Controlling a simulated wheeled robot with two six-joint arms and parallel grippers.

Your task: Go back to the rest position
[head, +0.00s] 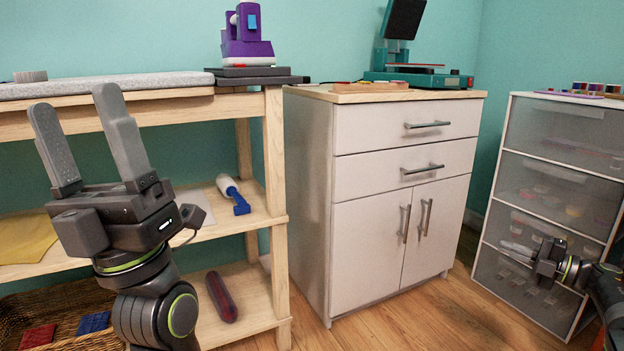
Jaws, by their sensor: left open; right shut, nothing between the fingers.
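My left gripper (82,140) is raised at the left in the head view. Its two long grey fingers point up and stand apart, with nothing between them. It is in front of the wooden shelf unit (274,180), its fingertips near the height of the top board. My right gripper (518,252) is at the far right, low and small in view. It points left in front of the clear drawer tower (505,162). Its fingers are together and hold nothing I can see.
A white cabinet (350,190) stands mid-view with a teal press (420,78) on top. A purple machine (246,45) sits on the shelf unit's top. Lower boards hold a blue-and-white roller (233,194), a dark red object (221,296) and a wicker basket (88,342). Wooden floor (420,318) is clear before the cabinet.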

